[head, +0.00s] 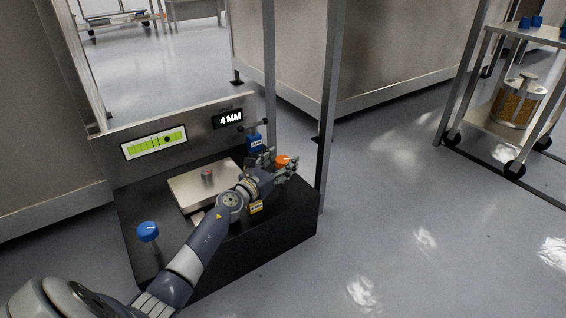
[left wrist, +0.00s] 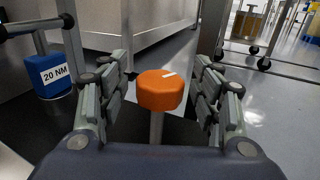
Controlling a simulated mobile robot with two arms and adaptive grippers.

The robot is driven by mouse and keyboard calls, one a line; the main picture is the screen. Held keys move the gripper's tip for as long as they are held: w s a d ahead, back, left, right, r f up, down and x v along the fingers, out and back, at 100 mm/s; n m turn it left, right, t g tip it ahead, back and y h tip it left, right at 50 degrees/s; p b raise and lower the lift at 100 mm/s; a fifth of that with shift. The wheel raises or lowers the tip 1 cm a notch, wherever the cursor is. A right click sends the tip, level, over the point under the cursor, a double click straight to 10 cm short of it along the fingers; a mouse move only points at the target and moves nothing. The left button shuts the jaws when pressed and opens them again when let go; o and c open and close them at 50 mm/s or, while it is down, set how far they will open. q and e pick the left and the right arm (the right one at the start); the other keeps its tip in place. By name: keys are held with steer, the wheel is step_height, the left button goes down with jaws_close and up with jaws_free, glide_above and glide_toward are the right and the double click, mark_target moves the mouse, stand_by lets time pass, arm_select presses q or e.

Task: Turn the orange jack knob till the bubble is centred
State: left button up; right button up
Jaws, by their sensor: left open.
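The orange jack knob (left wrist: 160,92) stands upright on a grey stem in the left wrist view, with a white mark on its top. In the head view the knob (head: 282,160) is partly hidden by my left gripper (head: 281,166). My left gripper (left wrist: 160,97) is open, with one finger on each side of the knob and visible gaps to it. The level display (head: 155,142) is green, and its dark bubble sits right of the middle. A small display (head: 229,119) reads 4 MM. My right gripper is not in view.
A black bench (head: 290,222) carries a metal plate (head: 190,190) with a small grey part on it, and a blue knob (head: 148,232). A blue T-handled tool (head: 254,141) labelled 20 NM (left wrist: 55,80) stands beside the orange knob. A metal post (head: 328,110) rises close behind. A cart (head: 510,130) stands at right.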

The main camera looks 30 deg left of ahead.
arm_select(q)
steer(key=shift+w, duration=0.45)
